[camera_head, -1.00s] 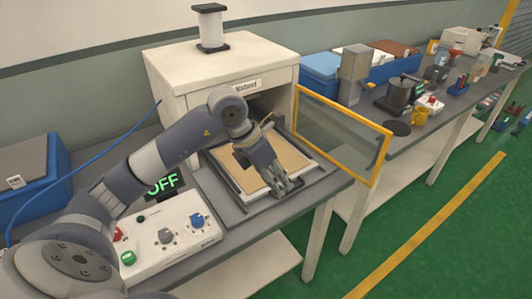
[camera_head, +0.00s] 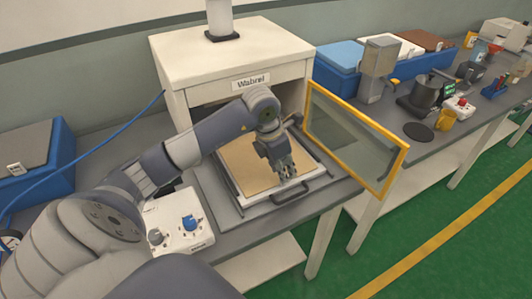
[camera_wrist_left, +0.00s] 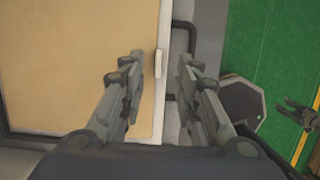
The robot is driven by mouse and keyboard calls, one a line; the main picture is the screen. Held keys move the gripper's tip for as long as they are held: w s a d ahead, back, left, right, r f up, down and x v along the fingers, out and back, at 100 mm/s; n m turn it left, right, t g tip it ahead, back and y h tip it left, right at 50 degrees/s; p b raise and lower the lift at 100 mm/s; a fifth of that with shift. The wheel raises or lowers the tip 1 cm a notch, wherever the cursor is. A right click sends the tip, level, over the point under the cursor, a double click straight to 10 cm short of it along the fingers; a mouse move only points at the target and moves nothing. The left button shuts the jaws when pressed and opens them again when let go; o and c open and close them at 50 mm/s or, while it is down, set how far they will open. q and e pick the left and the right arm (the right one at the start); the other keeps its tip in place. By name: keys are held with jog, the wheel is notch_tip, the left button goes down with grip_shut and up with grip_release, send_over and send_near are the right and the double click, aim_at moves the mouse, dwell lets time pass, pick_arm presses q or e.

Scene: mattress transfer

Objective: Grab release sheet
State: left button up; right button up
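The release sheet looks like the flat tan sheet (camera_head: 247,166) lying in a pale-rimmed tray in front of the oven. It fills the left of the left wrist view (camera_wrist_left: 70,60). My left gripper (camera_head: 287,172) hangs fingers-down over the tray's front right part. In the left wrist view its fingers (camera_wrist_left: 165,92) are apart, either side of the tray's rim and a small pale tab (camera_wrist_left: 158,63). Nothing is visibly held; contact with the sheet cannot be told. My right gripper (camera_wrist_left: 299,112) shows small at the right of the left wrist view, fingers spread, over the floor.
The white oven (camera_head: 235,60) stands behind the tray, its yellow-framed glass door (camera_head: 352,140) swung open to the right. A dark handle (camera_head: 290,196) is at the tray's front. A control box (camera_head: 183,222) stands left of the tray. Bins and tools line the right bench.

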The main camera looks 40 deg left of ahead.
pick_arm(q)
jog(key=p+x, duration=0.1)
jog(key=x, duration=0.2)
jog(key=shift+a+f, duration=0.1)
jog(key=shift+f, duration=0.4)
jog(key=shift+w, duration=0.1)
jog(key=c, duration=0.6)
grip_shut()
pick_arm(e)
jog(key=shift+w+a+r, duration=0.1)
jog(key=shift+w+r, duration=0.75)
jog(key=shift+w, duration=0.05)
jog(key=shift+w, duration=0.1)
